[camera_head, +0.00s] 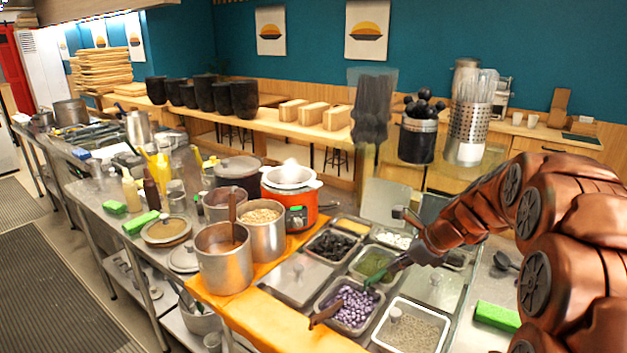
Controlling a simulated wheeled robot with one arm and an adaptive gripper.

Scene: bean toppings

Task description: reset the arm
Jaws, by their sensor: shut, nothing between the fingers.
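My arm reaches in from the right edge, copper coloured. My gripper (405,262) is shut and looks empty. It appears above the topping trays, over the right side of the green topping tray (372,264). A green-handled utensil shows close by its tip; I cannot tell whether they touch. A tray of purple beans (352,303) sits in front of it, and a tray of pale grain (412,330) is to the right of that. A tray of dark topping (332,246) is at the back left.
Steel pots (223,262) and an orange cooker (289,200) stand left of the trays. A green sponge (497,316) lies on the counter at the right, near my arm. Utensil holders (418,138) stand behind the trays. The floor at the left is clear.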

